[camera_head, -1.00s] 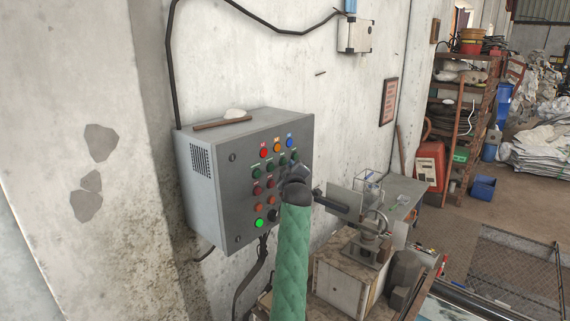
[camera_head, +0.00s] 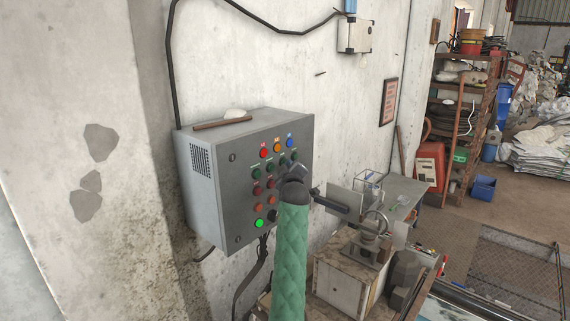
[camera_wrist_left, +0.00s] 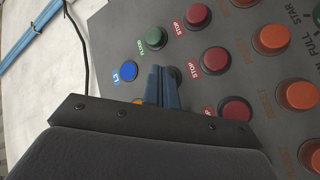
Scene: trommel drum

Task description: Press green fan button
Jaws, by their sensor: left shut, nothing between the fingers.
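A grey control box (camera_head: 218,185) on the wall carries rows of coloured buttons. My left gripper (camera_head: 293,171) is in front of the panel's right part, shut and empty. In the left wrist view its closed fingertips (camera_wrist_left: 166,70) are over a dark green button (camera_wrist_left: 176,74), which they partly hide. I cannot tell whether they touch it. Another green button (camera_wrist_left: 155,38) is beside it, with a blue button (camera_wrist_left: 128,71) to the left. I cannot read which green button is labelled fan. My right gripper is not in view.
Red buttons (camera_wrist_left: 215,60) and orange buttons (camera_wrist_left: 271,39) are close to the fingers on the right in the wrist view. A wooden cabinet (camera_head: 338,280) and a bench (camera_head: 402,190) stand right of the box. A black cable (camera_head: 172,70) runs down the wall.

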